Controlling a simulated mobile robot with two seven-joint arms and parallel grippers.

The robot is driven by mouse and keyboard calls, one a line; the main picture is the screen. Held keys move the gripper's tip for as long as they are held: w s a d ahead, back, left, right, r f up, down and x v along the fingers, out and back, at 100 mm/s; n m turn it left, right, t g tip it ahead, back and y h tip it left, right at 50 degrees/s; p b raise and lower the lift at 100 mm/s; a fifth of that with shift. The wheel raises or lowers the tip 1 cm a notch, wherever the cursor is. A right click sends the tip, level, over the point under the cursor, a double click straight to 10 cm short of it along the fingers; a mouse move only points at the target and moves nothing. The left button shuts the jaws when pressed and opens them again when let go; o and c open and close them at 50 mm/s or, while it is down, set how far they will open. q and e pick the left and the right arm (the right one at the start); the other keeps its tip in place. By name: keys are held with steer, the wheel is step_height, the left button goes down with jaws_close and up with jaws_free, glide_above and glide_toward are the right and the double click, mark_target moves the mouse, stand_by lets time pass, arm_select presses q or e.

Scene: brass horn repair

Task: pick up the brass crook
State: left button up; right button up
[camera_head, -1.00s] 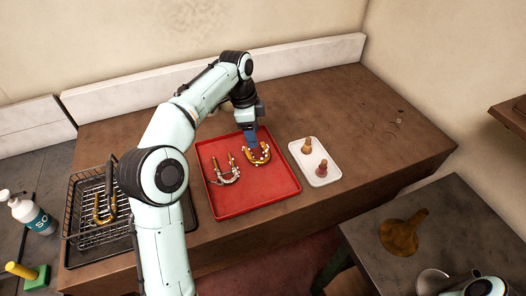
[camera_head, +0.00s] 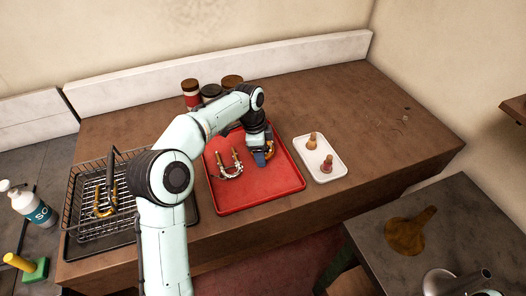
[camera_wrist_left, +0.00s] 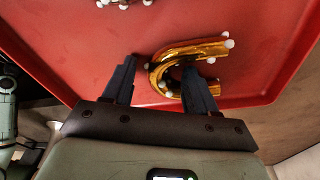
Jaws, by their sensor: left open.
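A U-shaped brass crook (camera_head: 270,146) with small white blobs lies in the red tray (camera_head: 288,198). In the head view my left arm partly hides it. The left wrist view shows its bend (camera_wrist_left: 195,49) close up. My left gripper (camera_head: 261,158) is open, low over the tray at this crook. In the wrist view (camera_wrist_left: 158,76), the curved end lies between the fingers, and the right finger overlaps the opening of the U. Contact cannot be told. A second brass U-shaped piece (camera_head: 229,173) with a silvery bend lies to the left in the tray.
A white dish (camera_head: 336,174) with two small pieces stands right of the tray. A wire rack (camera_head: 83,221) holding another brass U is at left. Jars (camera_head: 191,93) stand behind my arm. A lower grey table is front right.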

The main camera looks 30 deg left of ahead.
arm_select(q)
jaws_close()
steer(key=shift+r, duration=0.15)
